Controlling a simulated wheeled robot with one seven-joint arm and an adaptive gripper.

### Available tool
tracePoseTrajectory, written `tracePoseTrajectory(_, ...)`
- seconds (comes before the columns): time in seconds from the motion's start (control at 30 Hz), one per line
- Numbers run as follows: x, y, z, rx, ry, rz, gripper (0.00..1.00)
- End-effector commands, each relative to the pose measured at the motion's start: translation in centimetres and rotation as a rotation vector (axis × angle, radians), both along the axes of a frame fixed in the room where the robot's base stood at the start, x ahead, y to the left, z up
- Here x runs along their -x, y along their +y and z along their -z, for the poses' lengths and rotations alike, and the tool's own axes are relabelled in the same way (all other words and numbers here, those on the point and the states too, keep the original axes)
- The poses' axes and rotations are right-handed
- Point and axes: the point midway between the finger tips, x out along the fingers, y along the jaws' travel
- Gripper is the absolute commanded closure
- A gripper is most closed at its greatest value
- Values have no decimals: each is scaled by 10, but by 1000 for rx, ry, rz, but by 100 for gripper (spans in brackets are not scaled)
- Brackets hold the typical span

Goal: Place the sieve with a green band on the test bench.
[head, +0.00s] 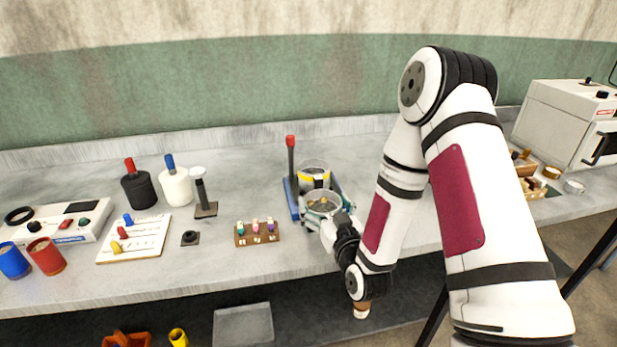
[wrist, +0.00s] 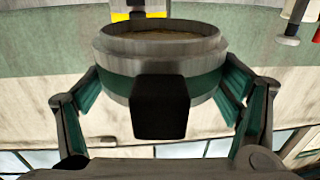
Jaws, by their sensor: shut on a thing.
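The sieve with a green band (wrist: 165,88) is a round grey metal ring with a black block on its near side. It fills the middle of the wrist view and also shows in the head view (head: 322,200). My gripper (head: 324,212) is shut on it, with a green-padded finger on each side in the wrist view (wrist: 163,92). The sieve is over or close to the grey bench (head: 200,262), in front of a yellow-banded sieve (head: 314,176). I cannot tell whether its underside touches anything.
A blue stand with a red-topped post (head: 290,160) is just left of the sieves. A small rack of coloured pieces (head: 257,232) sits left of my gripper. Bottles (head: 139,188) and a white board (head: 134,240) lie farther left. A white oven (head: 565,120) stands right.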

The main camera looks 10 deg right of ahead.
Motion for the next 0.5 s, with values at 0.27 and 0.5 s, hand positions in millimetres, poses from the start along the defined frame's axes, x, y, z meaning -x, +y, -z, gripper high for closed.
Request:
tracePoseTrajectory(0.27,-28,-3,-42,0,-5,63,77)
tracePoseTrajectory(0.5,-32,-8,-65,-2,0,100,77)
